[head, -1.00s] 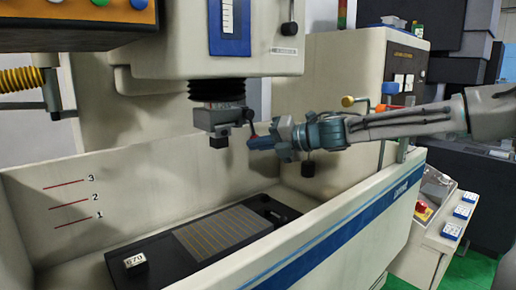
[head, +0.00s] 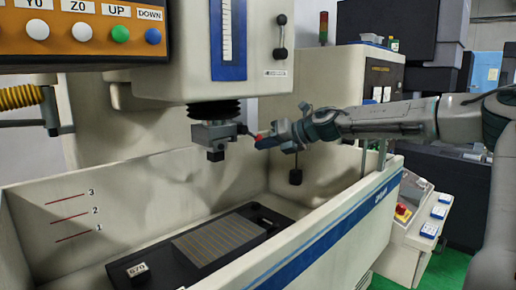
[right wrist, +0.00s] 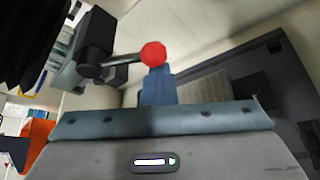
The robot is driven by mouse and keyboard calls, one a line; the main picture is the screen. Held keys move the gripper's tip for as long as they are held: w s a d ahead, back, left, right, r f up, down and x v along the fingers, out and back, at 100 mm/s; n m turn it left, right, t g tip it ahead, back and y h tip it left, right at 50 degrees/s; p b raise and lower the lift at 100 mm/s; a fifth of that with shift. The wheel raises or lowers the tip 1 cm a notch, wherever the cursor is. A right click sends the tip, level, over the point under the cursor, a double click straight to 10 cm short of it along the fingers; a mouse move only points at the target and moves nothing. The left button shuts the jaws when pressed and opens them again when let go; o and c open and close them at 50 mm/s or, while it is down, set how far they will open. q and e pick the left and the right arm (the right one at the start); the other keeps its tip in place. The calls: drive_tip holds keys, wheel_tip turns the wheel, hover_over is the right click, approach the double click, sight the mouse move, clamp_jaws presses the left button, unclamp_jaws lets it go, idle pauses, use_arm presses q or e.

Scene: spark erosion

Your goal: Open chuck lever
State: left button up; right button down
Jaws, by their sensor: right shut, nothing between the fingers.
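The chuck (head: 212,134) is a grey block hanging under the black bellows of the machine head. Its lever is a thin metal rod pointing right, ending in a red ball knob (head: 260,137). In the right wrist view the red knob (right wrist: 153,53) and the rod (right wrist: 122,59) show clearly, with the dark chuck (right wrist: 85,50) at the left. My right gripper (head: 262,143) is shut and empty, its blue fingertips (right wrist: 158,80) right at the knob, just below it. I cannot tell whether they touch. My left gripper is not in view.
The white tank wall with a blue stripe (head: 320,242) runs below my right arm. A black plate with a striped grey surface (head: 218,238) lies in the tank. A black hanging knob (head: 295,177) is behind the gripper. An orange button panel (head: 80,40) is upper left.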

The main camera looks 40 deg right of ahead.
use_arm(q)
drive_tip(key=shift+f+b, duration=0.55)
use_arm(e)
drive_tip(key=shift+w+d+r+n+h, duration=0.1)
drive_tip(key=shift+d+r+n+h, duration=0.2)
drive_tip(key=shift+r, duration=0.25)
drive_tip(key=shift+s+d+r+n+h, duration=0.1)
drive_tip(key=shift+d+r+n+h, duration=0.2)
drive_tip(key=shift+r, duration=0.3)
drive_tip(key=shift+w+d+r+n+h, duration=0.1)
drive_tip(key=shift+d+r+n+h, duration=0.1)
drive_tip(key=shift+r+n, duration=0.3)
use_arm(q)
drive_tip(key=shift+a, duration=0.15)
use_arm(e)
drive_tip(key=shift+r, duration=0.1)
